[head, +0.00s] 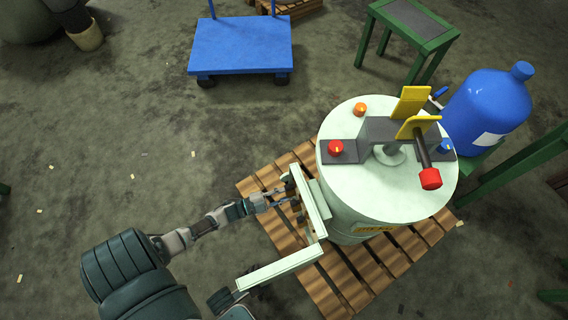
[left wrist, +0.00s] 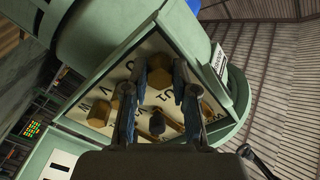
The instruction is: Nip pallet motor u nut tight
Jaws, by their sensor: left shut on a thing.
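The pale green motor drum (head: 345,215) stands upright on a wooden pallet (head: 345,285). An open terminal box (head: 315,205) is on its left side. My left gripper (head: 287,195) reaches into it from the left. In the left wrist view, a lettered white panel (left wrist: 108,95) carries several brass nuts and dark posts. My left gripper (left wrist: 159,68) has its two fingers on either side of a brass nut (left wrist: 158,76), shut on it. The fingers partly cover the nuts beside it. I cannot read for certain which letter belongs to the gripped nut.
A pale green bar (head: 280,269) juts left from the box, below my left arm. A blue trolley (head: 240,45), a green table (head: 420,25) and a blue bottle (head: 488,110) stand around the drum. The floor at left is mostly clear.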

